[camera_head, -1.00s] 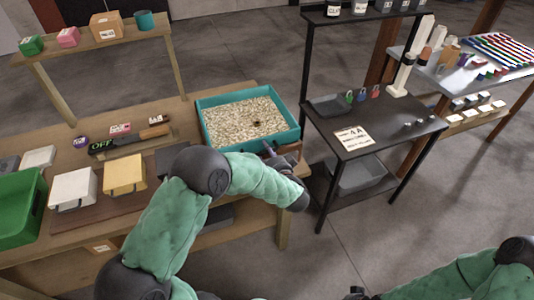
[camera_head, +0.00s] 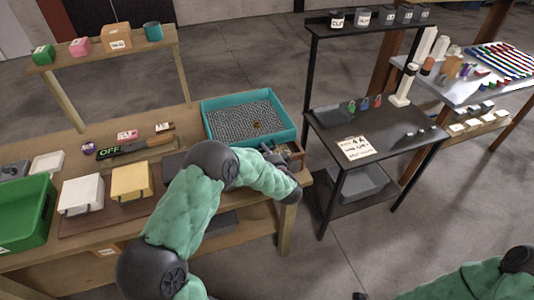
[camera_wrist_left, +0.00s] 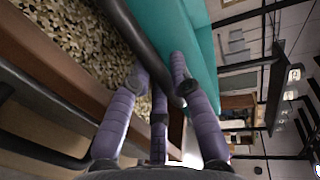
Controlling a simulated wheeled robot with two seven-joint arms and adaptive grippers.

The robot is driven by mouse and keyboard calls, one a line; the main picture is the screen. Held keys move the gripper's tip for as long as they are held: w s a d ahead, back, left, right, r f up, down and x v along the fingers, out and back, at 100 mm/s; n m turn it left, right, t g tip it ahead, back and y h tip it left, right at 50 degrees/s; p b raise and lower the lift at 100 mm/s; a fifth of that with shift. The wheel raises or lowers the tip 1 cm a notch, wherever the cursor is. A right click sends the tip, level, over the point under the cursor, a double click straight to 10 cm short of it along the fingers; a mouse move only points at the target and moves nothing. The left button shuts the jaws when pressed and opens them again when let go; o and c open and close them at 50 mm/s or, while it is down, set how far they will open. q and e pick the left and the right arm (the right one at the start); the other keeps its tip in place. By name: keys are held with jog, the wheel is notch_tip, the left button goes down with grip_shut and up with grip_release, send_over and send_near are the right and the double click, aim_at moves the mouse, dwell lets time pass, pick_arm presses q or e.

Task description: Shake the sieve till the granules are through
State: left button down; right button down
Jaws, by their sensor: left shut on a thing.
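The sieve (camera_head: 284,135) is a teal square frame at the right end of the wooden bench. Its grey mesh (camera_head: 235,120) shows bare, apart from a small brownish thing (camera_head: 257,125) lying on it. My left gripper (camera_head: 274,154) is at the sieve's front side. In the left wrist view its fingers (camera_wrist_left: 162,82) are closed around a dark bar beside the teal wall (camera_wrist_left: 190,30). Pale granules (camera_wrist_left: 75,30) lie behind a wooden rim (camera_wrist_left: 60,75) below the sieve.
A green bin (camera_head: 25,215), a white box (camera_head: 82,194) and a yellow box (camera_head: 132,180) stand left on the bench. A black shelf with padlocks (camera_head: 365,104) and a paper sheet (camera_head: 355,147) stands close to the right. Open floor lies in front of the shelf.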

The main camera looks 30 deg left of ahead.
pick_arm(q)
jog(key=shift+r, duration=0.1)
jog(key=c, duration=1.2)
grip_release()
jog(key=shift+w+a, duration=0.1)
jog(key=shift+o, duration=0.5)
jog(key=shift+w+a, duration=0.1)
jog(key=v, duration=1.2)
